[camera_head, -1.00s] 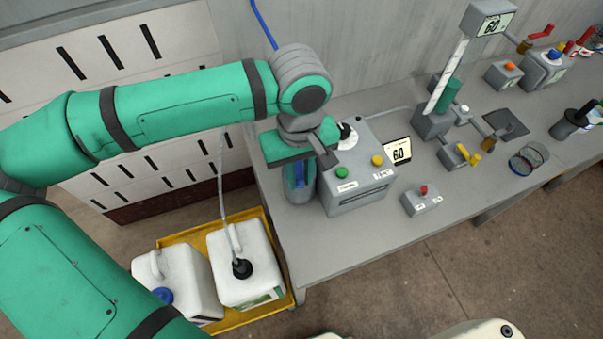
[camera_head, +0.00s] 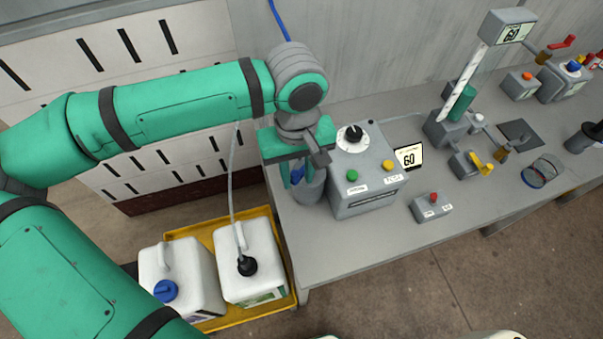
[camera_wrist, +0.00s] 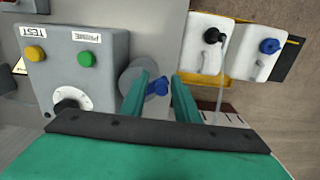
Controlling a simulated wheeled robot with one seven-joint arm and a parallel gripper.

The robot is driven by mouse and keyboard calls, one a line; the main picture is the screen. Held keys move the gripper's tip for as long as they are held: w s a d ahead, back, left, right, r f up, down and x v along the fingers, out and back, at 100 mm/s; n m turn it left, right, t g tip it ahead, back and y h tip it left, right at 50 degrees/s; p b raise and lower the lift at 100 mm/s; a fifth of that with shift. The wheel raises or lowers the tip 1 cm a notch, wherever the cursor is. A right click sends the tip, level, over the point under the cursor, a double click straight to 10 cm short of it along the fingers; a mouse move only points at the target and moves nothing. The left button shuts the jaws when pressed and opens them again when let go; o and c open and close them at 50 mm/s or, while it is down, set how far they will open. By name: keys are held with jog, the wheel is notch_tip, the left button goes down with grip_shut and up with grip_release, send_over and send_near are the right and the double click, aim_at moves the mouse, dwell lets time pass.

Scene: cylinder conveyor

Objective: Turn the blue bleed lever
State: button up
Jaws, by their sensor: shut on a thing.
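The blue bleed lever (camera_wrist: 158,87) shows in the wrist view between my gripper's two green fingers (camera_wrist: 161,80). It sits on a round grey cylinder (camera_wrist: 130,77) beside the pump box. In the head view, my gripper (camera_head: 297,176) points down over the grey cylinder (camera_head: 309,190) at the table's left end. A small patch of blue lever (camera_head: 297,174) shows between the fingers. My gripper is shut on the lever. The exact finger contact is partly hidden in both views.
A grey box (camera_head: 368,203) with a dial, green button and yellow button stands close to the right. White jugs (camera_head: 250,262) stand in a yellow tray (camera_head: 207,232) below left.

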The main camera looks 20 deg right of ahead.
jog(key=shift+w, duration=0.25)
jog(key=shift+w+a, duration=0.3)
jog(key=shift+w, duration=0.4)
jog(key=o, duration=1.5)
jog(key=shift+r, duration=2.5)
